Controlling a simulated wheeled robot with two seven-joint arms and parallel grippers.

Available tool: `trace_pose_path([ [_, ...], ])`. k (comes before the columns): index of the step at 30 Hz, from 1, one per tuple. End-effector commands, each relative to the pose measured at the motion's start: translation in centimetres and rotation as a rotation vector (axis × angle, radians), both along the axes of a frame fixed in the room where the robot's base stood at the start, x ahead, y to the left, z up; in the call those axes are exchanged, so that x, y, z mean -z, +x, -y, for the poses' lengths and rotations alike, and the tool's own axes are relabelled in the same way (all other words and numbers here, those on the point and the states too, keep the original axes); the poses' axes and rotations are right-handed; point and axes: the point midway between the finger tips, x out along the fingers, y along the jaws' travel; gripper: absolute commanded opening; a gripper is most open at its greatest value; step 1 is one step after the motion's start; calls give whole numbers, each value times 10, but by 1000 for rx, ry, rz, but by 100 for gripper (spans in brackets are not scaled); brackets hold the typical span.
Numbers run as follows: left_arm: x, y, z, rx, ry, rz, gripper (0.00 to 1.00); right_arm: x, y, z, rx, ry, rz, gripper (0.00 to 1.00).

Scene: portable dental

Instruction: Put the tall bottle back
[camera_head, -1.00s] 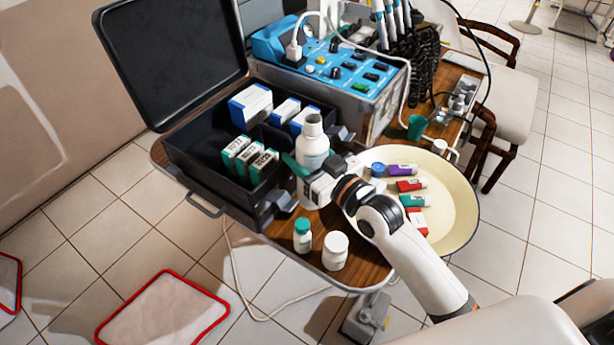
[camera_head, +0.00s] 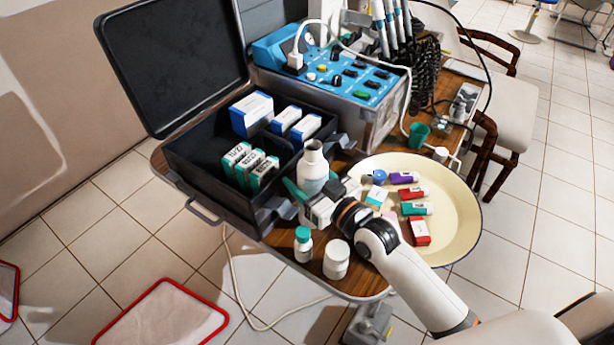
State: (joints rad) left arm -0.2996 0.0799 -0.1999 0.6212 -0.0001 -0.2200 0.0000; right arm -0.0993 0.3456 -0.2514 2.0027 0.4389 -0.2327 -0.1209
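The tall white bottle (camera_head: 313,162) is upright at the right edge of the open black case (camera_head: 205,185). My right gripper (camera_head: 313,190) is around its lower part, with a finger showing on the left side, and appears closed on it. The gripper hides the bottle's base, so I cannot tell whether it touches the wooden table (camera_head: 285,245). My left gripper is not in view.
A white bottle with a green cap (camera_head: 303,244) and a white jar (camera_head: 336,259) stand close in front of the gripper. A cream tray (camera_head: 462,215) with several small boxes and tubes lies to the right. The blue-topped unit (camera_head: 345,75) stands behind.

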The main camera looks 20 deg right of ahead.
Motion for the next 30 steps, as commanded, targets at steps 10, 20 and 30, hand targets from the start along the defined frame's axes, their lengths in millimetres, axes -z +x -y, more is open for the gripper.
trace_pose_path([
  [10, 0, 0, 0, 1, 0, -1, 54, -1, -19, 8, 0, -2, -4, 63],
  [20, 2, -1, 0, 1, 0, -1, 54, -1, -82, 34, -1, -2, -3, 63],
  [30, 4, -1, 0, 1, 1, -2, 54, -3, -110, 47, 0, 0, 0, 63],
])
